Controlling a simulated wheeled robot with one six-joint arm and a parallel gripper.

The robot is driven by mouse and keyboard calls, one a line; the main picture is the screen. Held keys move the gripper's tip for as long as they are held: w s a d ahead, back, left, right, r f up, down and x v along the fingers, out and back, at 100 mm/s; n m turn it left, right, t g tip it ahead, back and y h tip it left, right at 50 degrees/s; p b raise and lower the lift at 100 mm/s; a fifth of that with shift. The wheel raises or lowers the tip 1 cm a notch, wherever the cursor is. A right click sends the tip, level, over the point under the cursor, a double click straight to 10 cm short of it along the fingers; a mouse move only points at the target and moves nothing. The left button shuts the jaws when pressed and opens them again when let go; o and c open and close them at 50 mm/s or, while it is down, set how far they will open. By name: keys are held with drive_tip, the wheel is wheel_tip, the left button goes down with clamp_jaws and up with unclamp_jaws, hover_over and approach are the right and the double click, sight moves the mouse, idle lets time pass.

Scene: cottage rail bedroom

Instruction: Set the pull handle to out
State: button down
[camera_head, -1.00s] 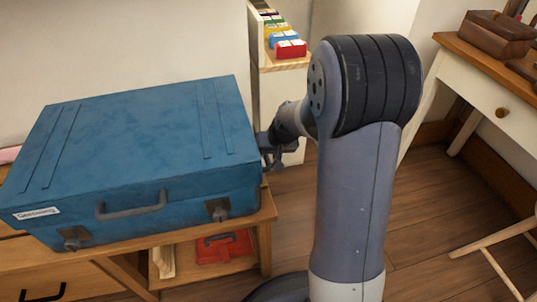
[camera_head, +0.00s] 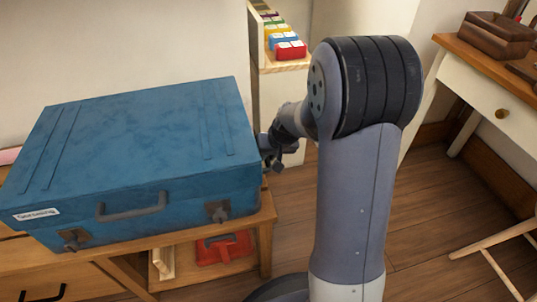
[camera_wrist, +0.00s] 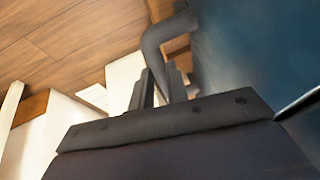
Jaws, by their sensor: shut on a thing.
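A blue suitcase (camera_head: 140,155) lies flat on a wooden bench, with a grey carry handle (camera_head: 132,205) on its front. The pull handle (camera_wrist: 160,38) is a grey curved bar beside the blue side of the case in the wrist view. My gripper (camera_wrist: 162,75) has its fingers on the handle's lower part, one to each side, and is shut on it. In the head view my gripper (camera_head: 277,155) is at the case's right side, and the pull handle cannot be told apart there.
The wooden bench (camera_head: 180,238) holds a red case (camera_head: 225,248) on its lower shelf. A narrow shelf (camera_head: 285,65) with coloured boxes stands behind. A white desk (camera_head: 480,95) and a wooden frame (camera_head: 495,240) are at the right. Wooden floor is open between.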

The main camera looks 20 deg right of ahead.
drive_tip(key=d+b, duration=0.2)
drive_tip(key=d, duration=2)
drive_tip(key=shift+d, duration=0.2)
drive_tip(key=c, duration=1.4)
unclamp_jaws()
drive_tip(key=shift+d, duration=0.1)
drive_tip(key=shift+o, duration=0.2)
drive_tip(key=p+v, duration=0.4)
drive_tip(key=v, duration=0.6)
drive_tip(key=shift+r, duration=0.4)
drive_tip(key=shift+s, duration=0.1)
drive_tip(key=a+b+x, duration=0.1)
drive_tip(key=b+x, duration=0.3)
drive_tip(key=x, duration=0.7)
drive_tip(key=shift+a, duration=0.35)
